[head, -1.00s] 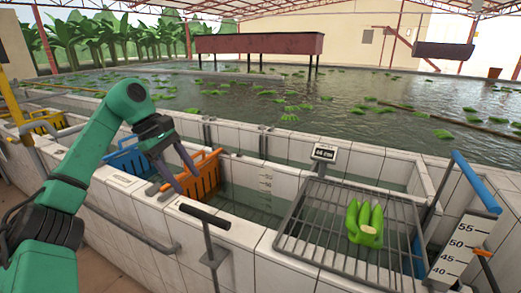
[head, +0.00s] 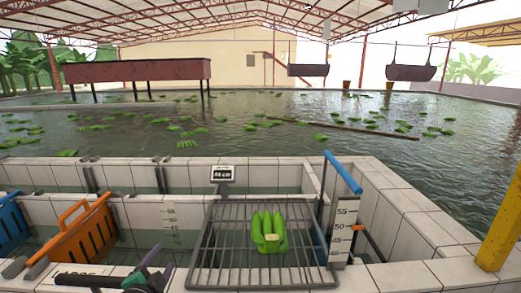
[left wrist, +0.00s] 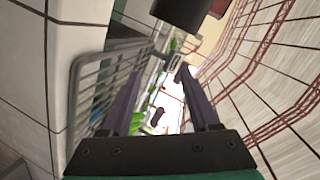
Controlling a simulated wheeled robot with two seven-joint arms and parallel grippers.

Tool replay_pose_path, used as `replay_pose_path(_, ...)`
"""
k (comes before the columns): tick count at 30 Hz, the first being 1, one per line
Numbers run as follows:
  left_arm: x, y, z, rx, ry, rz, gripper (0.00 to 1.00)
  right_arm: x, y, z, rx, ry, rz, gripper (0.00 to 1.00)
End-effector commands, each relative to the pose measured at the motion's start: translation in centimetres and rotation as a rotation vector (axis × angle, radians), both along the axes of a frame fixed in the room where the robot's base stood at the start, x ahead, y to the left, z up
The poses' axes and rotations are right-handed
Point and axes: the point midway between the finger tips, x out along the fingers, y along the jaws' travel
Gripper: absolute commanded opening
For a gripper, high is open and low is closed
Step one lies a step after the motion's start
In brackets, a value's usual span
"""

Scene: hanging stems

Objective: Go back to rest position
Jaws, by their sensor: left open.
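My left gripper (head: 157,266) shows at the bottom edge of the head view, left of the metal rack, beside a dark horizontal bar. Only a bit of its green wrist and dark fingers shows there. In the left wrist view its two fingers (left wrist: 160,72) stand apart with nothing held between them. A green banana bunch (head: 269,232) lies on the metal rack (head: 215,262), apart from the gripper. My right gripper is in neither view.
A small display (head: 222,173) stands behind the rack. A blue-handled lever (head: 343,173) and a numbered scale (head: 343,232) stand right of it. A large pool lies beyond.

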Motion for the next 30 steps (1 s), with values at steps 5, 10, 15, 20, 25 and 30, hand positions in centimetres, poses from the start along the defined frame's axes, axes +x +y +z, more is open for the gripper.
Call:
replay_pose_path(5,-7.2,0.6,-8.6,-0.357,0.356,0.225,0.62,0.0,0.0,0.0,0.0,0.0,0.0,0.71)
replay_pose_path(10,-13.6,-0.2,-13.2,-0.556,0.604,0.387,0.62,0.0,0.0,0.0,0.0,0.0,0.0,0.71)
replay_pose_path(15,-19.8,-1.5,-15.9,-0.701,0.823,0.531,0.62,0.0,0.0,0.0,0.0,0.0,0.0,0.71)
replay_pose_path(20,-21.4,-2.1,-20.2,-0.736,0.92,0.592,0.62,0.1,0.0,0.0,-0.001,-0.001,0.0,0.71)
replay_pose_path(25,-21.0,-2.2,-26.5,-0.722,0.945,0.599,0.62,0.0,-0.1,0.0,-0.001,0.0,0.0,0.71)
replay_pose_path(30,-22.2,-2.2,-34.2,-0.708,0.978,0.607,0.62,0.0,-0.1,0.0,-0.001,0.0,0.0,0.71)
